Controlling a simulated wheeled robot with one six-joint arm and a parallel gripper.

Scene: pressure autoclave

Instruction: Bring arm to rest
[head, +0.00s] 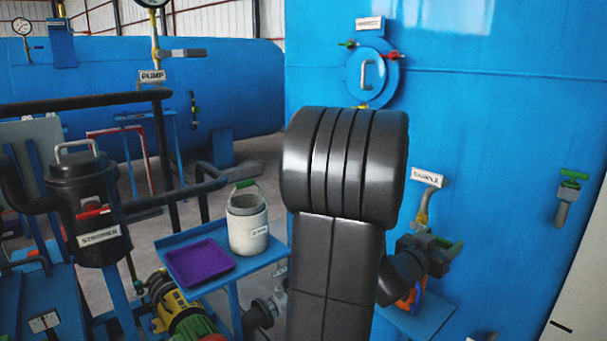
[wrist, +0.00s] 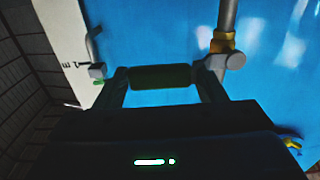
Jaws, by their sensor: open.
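My arm rises in the middle of the head view as a dark grey link topped by a thick ribbed joint. My gripper (head: 440,254) is partly hidden behind it at the right, near the large blue vessel (head: 480,120). In the wrist view my gripper (wrist: 160,78) has its two dark fingers apart. A dark green bar (wrist: 160,77) lies between them, apparently the handle of the sample valve (wrist: 235,61). I cannot tell whether the fingers touch it. The yellow fitting (wrist: 222,42) and grey pipe of the valve show beside the right finger.
The strainer (head: 88,205), dark pipes and a yellow-green pump (head: 180,310) stand further left. An orange item (head: 409,300) sits on a blue shelf (head: 432,312) below my gripper.

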